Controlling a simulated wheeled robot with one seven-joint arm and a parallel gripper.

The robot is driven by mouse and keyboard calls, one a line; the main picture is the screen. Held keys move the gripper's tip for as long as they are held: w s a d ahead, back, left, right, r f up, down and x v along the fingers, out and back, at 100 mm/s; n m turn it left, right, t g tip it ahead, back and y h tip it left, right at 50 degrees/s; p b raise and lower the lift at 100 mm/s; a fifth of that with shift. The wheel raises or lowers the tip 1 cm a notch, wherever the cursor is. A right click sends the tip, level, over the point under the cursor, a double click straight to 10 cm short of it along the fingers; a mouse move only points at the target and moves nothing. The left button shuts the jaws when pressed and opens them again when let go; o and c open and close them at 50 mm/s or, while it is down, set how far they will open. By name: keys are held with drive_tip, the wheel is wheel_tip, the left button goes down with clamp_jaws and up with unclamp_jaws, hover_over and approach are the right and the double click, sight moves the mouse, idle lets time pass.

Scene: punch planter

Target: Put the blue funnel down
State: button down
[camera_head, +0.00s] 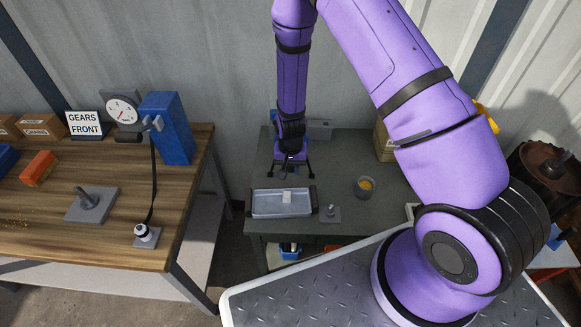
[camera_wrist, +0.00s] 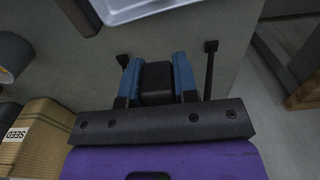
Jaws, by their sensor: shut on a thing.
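My gripper (camera_head: 290,171) points down above the dark green table, behind the pale metal tray (camera_head: 253,213). In the wrist view my gripper (camera_wrist: 156,82) has two blue parts on either side of a dark block (camera_wrist: 156,83), and it is shut on that block. Thin black rods stand on both sides. I cannot make out a funnel shape in either view; anything below the block is hidden. A small pale block (camera_head: 288,197) is in the tray.
A grey cup (camera_head: 364,188) with orange contents stands right of the tray. A small grey plate with a peg (camera_head: 330,214) lies beside the tray. A cardboard seed box (camera_wrist: 40,140) is at the back right of the table. Bare tabletop (camera_head: 340,160) lies right of my gripper.

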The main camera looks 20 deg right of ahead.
drive_tip(key=shift+f, duration=0.1)
drive_tip(key=c, duration=0.9)
unclamp_jaws()
wheel_tip(320, 180, up, 12)
drive_tip(key=shift+r, duration=0.2)
drive_tip(key=s+d+r+n+t+y, duration=0.1)
drive_tip(key=s+d+r, duration=0.15)
drive_tip(key=r, duration=1.05)
drive_tip(key=s+d+r+n+t, duration=0.15)
drive_tip(key=s+r, duration=0.25)
drive_tip(key=r, duration=0.9)
drive_tip(key=s+d+r+t, duration=0.1)
drive_tip(key=s+r, duration=0.3)
drive_tip(key=s, duration=0.2)
drive_tip(key=s+d+r+n, duration=0.1)
drive_tip(key=s+d+r, duration=0.1)
drive_tip(key=s+r, duration=0.2)
drive_tip(key=s+d+r+n+t+h, duration=0.1)
drive_tip(key=s+r, duration=0.3)
drive_tip(key=s, duration=0.5)
drive_tip(key=shift+s+d+r+t, duration=0.3)
drive_tip(key=shift+s+r+t, duration=0.05)
drive_tip(key=shift+s+r, duration=0.05)
